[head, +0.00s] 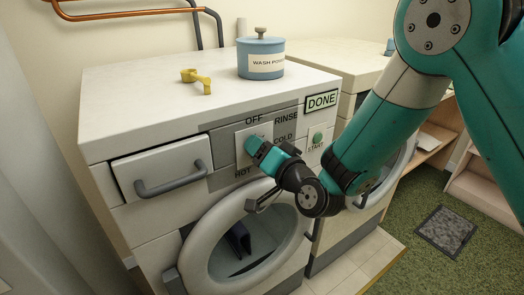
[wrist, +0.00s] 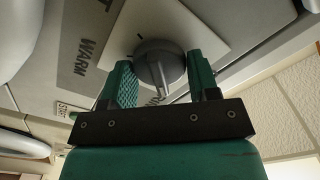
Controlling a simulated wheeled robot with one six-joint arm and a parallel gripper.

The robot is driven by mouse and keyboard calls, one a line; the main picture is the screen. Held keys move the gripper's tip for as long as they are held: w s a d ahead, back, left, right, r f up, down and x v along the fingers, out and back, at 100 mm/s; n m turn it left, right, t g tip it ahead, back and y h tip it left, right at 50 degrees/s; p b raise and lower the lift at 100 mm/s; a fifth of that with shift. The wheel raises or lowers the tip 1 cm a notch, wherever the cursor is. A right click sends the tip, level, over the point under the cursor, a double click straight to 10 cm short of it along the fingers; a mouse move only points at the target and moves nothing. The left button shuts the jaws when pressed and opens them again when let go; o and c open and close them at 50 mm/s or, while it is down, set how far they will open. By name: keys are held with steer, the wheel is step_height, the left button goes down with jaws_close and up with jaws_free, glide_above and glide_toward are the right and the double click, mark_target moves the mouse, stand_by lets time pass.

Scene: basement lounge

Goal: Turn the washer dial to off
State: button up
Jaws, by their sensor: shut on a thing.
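The washer (head: 120,120) is a white front-loader with OFF, RINSE, COLD and HOT printed around its dial. My gripper (head: 262,148) is at the control panel in the head view and covers most of the dial there. In the wrist view, the round grey dial (wrist: 160,64) sits on a pale square plate, between my two green fingers. My gripper is shut on the dial, one finger on each side. The WARM label shows in the wrist view.
A lit DONE display (head: 321,101) and a green START button (head: 317,138) are right of the dial. A drawer handle (head: 170,182) sticks out at left, and the round door (head: 190,255) is below. A blue wash powder tin (head: 260,55) and a yellow scoop (head: 196,79) stand on top.

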steer(key=n+b, duration=0.2)
steer(key=n, duration=0.3)
steer(key=shift+a, duration=0.1)
steer(key=n+b, duration=0.2)
steer(key=shift+n, duration=0.4)
steer(key=shift+n+b, duration=0.5)
steer(key=shift+b, duration=0.1)
steer(key=shift+s+r, duration=0.1)
steer(key=o, duration=0.9)
